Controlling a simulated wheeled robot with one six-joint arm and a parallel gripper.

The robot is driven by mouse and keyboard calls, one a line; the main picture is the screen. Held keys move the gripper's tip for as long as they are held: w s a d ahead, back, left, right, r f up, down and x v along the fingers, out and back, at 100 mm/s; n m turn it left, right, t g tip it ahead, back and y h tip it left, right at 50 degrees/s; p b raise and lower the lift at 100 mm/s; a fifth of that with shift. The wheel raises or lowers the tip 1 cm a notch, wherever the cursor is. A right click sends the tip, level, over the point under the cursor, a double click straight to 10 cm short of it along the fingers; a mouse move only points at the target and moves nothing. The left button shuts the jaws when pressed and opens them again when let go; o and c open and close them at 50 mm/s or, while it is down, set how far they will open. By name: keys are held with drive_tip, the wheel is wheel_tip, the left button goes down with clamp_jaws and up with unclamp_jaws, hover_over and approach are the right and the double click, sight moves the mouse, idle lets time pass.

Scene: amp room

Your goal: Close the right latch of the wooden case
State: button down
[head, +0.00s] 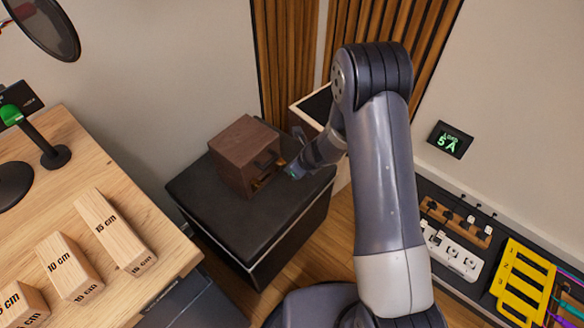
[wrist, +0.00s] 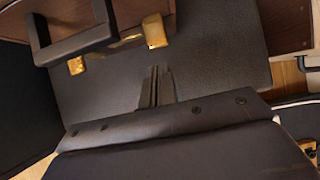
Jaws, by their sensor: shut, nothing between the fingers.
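The dark brown wooden case (head: 232,150) stands on a black padded box in the head view. Its front, with a dark handle (wrist: 75,42), faces my gripper. In the wrist view, two brass latch pieces show below the case front: the left latch (wrist: 76,65) and the right latch (wrist: 155,31). Both stick out toward the camera; I cannot tell how far each is swung. My gripper (wrist: 157,80) is shut and empty, apart from the case and just below the right latch in the wrist view. In the head view my gripper (head: 291,171) is beside the case's front right side.
The black box top (head: 210,195) has free room in front of the case. A wooden table with length blocks (head: 113,232) stands at the left. Behind my arm is an open-topped cabinet (head: 313,106). A power strip (head: 452,251) and yellow rack (head: 523,282) are at the right.

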drive_tip(key=p+v, duration=0.2)
drive_tip(key=v, duration=0.8)
drive_tip(key=shift+d+r, duration=0.2)
drive_tip(key=shift+s, duration=0.1)
drive_tip(key=b+x, duration=0.2)
drive_tip(key=x, duration=0.2)
drive_tip(key=s+d+f+b+x, duration=0.1)
drive_tip(key=b+x, duration=0.1)
drive_tip(key=x, duration=0.3)
drive_tip(key=s+d+b+x, duration=0.1)
drive_tip(key=b+x, duration=0.1)
drive_tip(key=x, duration=0.3)
drive_tip(key=shift+d+f+b, duration=0.15)
drive_tip(key=shift+f+b, duration=0.15)
drive_tip(key=shift+f, duration=0.05)
drive_tip(key=shift+d+f+b, duration=0.15)
drive_tip(key=shift+f+b, duration=0.3)
drive_tip(key=shift+b, duration=0.65)
drive_tip(key=shift+s, duration=0.1)
drive_tip(key=shift+r, duration=0.25)
